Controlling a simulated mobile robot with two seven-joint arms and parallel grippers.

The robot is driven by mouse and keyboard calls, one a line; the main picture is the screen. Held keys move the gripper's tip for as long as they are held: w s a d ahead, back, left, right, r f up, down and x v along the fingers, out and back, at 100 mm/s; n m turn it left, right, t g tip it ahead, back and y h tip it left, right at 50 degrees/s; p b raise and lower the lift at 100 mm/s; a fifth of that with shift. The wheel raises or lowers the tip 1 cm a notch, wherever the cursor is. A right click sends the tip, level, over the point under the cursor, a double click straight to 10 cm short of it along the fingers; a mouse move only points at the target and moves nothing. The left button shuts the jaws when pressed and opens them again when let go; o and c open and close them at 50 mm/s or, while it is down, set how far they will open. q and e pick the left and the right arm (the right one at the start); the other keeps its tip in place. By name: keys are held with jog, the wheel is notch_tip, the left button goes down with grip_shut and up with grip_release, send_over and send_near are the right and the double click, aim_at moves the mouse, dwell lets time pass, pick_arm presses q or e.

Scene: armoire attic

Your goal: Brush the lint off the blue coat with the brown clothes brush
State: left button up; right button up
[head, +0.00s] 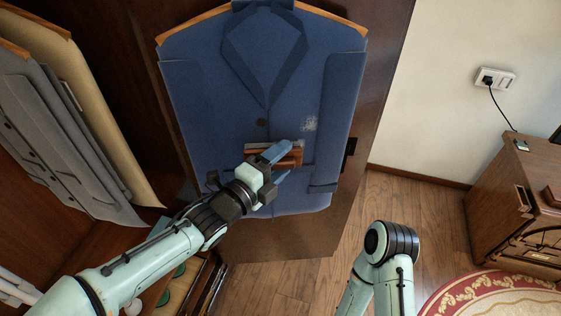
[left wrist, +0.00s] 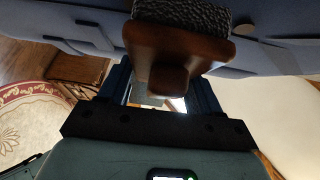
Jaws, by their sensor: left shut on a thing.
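The blue coat (head: 210,110) hangs in front of a dark wooden door panel. A patch of white lint (head: 310,123) shows on its right chest. My left gripper (head: 278,166) is shut on the brown clothes brush (head: 291,158), just below and left of the lint. In the left wrist view the brush (left wrist: 178,50) sits between the fingers, its dark bristles (left wrist: 182,14) turned toward the coat (left wrist: 265,58). I cannot tell whether the bristles touch the cloth. My right arm is at the lower right, but its gripper is not in view.
Grey and tan garments (head: 50,130) hang in the armoire at left. An open drawer (head: 180,285) is below them. A wooden cabinet (head: 515,200) stands at right near a round rug (head: 500,298). Wooden floor (head: 420,210) is clear between.

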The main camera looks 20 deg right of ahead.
aim_at(295, 152)
pick_arm(q)
jog(key=shift+w+d+p, duration=0.15)
jog(key=shift+w+p, duration=0.3)
jog(key=shift+w, duration=0.3)
jog(key=shift+w+d+p, duration=0.15)
jog(key=shift+w+p, duration=0.25)
jog(key=shift+w, duration=0.3)
dwell(0.6)
jog(key=d+b, duration=0.2)
jog(key=b, duration=0.1)
jog(key=shift+s+d+f, duration=0.1)
jog(key=shift+s+d, duration=0.3)
jog(key=shift+s+d+b, duration=0.1)
jog(key=shift+d+b, duration=0.25)
jog(key=shift+d, duration=0.05)
